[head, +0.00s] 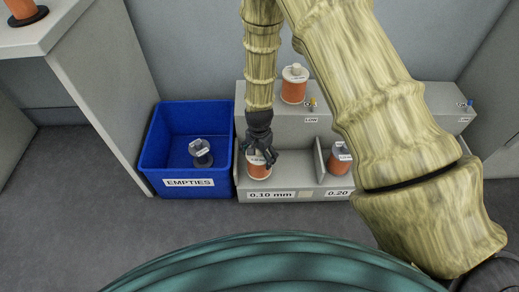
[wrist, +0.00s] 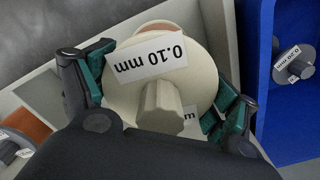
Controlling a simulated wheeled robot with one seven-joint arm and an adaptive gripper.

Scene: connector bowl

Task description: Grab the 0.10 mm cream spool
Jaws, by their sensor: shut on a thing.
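The cream spool (wrist: 124,92) fills the middle of the wrist view, with a label reading 0.10 mm and a cream hub on top. In the head view the spool (head: 259,170), with orange winding, sits in the bay marked 0.10 mm. My gripper (wrist: 160,92) is shut on the spool, one finger pad on each side of its flange. In the head view my gripper (head: 259,152) reaches down over the spool from above and hides part of its top. I cannot tell whether the spool still touches the bay floor.
A blue bin (head: 185,183) labelled EMPTIES stands left of the bay, with a grey spool (head: 201,153) inside. A divider (head: 320,160) separates the bay from another spool (head: 340,158) at 0.20. A cream-topped orange spool (head: 294,85) stands on the upper step.

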